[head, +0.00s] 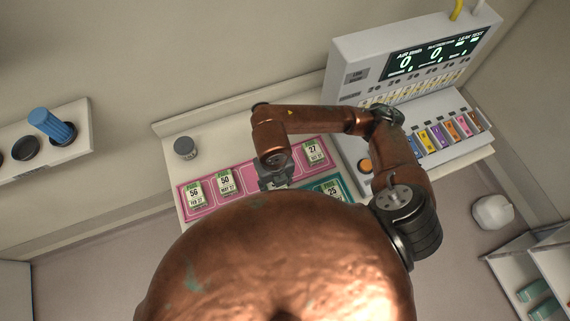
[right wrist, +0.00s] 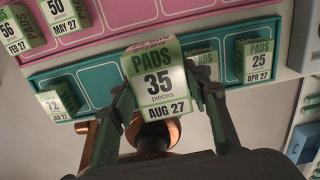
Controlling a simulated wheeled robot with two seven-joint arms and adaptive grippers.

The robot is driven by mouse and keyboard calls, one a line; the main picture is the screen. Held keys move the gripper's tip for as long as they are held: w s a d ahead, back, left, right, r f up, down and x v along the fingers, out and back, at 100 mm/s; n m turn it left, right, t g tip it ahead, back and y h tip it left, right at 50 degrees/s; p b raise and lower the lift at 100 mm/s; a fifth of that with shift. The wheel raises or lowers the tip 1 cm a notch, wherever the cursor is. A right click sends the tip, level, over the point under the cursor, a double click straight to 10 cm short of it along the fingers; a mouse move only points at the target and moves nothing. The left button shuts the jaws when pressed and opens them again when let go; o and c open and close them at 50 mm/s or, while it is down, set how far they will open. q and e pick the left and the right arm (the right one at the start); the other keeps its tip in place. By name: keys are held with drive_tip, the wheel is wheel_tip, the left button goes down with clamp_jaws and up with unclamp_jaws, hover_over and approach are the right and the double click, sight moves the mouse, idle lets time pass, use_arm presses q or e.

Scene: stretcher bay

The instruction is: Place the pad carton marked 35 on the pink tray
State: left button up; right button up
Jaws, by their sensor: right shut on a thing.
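The pad carton marked 35 (right wrist: 160,82), white and green, is between the fingers of my right gripper (right wrist: 163,98) in the right wrist view. The gripper is shut on it, with the label facing the camera. In the head view my right gripper (head: 275,180) is over the near side of the pink tray (head: 249,175); the carton cannot be made out there. The pink tray also shows at the top of the right wrist view (right wrist: 120,12). It holds cartons marked 56 (head: 195,193), 50 (head: 226,182) and 27 (head: 314,153), with bare room between 50 and 27. My left gripper is out of view.
A teal tray (right wrist: 97,82) lies nearer than the pink one, with cartons marked 72 (right wrist: 54,104) and 25 (right wrist: 257,60), and one partly hidden behind carton 35. A grey-topped knob (head: 185,148) stands at the back left. A display console (head: 360,75) stands at the right.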

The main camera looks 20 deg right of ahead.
drive_tip(key=w+d+f+p, duration=0.1)
drive_tip(key=w+d+f, duration=0.1)
drive_tip(key=w, duration=0.1)
drive_tip(key=w+d+f+p, duration=0.1)
drive_tip(key=w+d+f, duration=0.2)
drive_tip(key=w, duration=0.1)
drive_tip(key=w+d+f+p, duration=0.1)
drive_tip(key=w+d+f, duration=0.1)
drive_tip(key=w+f, duration=0.1)
drive_tip(key=shift+w+d+f, duration=0.15)
drive_tip(key=shift+d, duration=0.1)
drive_tip(key=shift+w+d+f, duration=0.35)
drive_tip(key=shift+w+f, duration=0.1)
drive_tip(key=shift+f, duration=0.3)
wheel_tip(320, 180, down, 3)
drive_tip(key=shift+r+p, duration=0.1)
drive_tip(key=shift+p, duration=0.9)
drive_tip(key=shift+f, duration=0.2)
drive_tip(key=shift+f, duration=0.15)
drive_tip(key=o, duration=1.3)
